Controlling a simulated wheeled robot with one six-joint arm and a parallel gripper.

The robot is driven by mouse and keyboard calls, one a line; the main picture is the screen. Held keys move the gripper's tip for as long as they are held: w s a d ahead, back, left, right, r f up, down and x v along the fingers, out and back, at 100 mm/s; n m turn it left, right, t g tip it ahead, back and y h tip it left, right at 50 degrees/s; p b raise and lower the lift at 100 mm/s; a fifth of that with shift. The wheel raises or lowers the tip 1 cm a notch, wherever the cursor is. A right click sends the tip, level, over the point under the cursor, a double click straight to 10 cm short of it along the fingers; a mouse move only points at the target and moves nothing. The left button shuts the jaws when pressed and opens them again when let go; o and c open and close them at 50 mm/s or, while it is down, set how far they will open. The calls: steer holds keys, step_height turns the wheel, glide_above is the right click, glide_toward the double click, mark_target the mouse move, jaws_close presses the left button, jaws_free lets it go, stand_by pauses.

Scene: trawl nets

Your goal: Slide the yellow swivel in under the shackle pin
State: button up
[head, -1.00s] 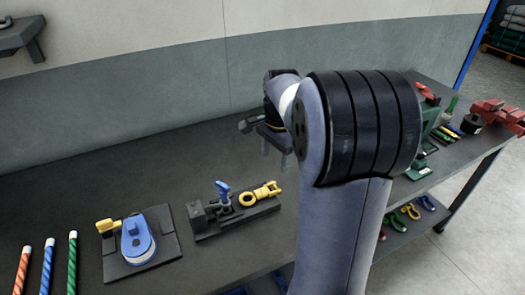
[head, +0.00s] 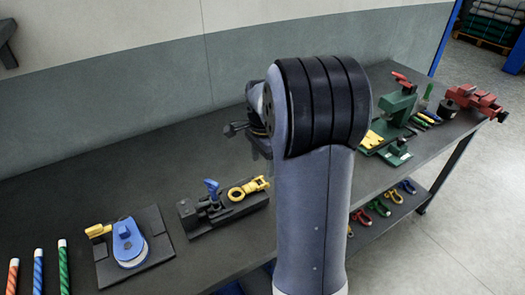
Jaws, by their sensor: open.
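A yellow piece with a round eye and a forked end (head: 248,188), which looks like the swivel, lies on a dark fixture (head: 228,212) on the bench. A blue lever (head: 211,189) stands up from the fixture just left of the eye. I cannot make out the shackle pin for certain. My gripper (head: 260,150) is above the bench, beyond and a little right of the fixture, apart from the yellow piece. Its fingers point down, open and seemingly empty; my arm hides part of it.
A blue block with a yellow tab (head: 128,240) sits on a dark plate at left, beside several striped rods (head: 38,270). At right stand a green press (head: 398,105) and a red vise (head: 472,99). Coloured shackles (head: 380,207) lie on a lower shelf. The bench's back left is bare.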

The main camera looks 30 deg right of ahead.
mark_target(262, 177)
step_height(262, 177, down, 7)
steer(key=shift+r, duration=0.1)
stand_by(0.4)
steer(key=c, duration=1.3)
steer(key=shift+a, duration=0.15)
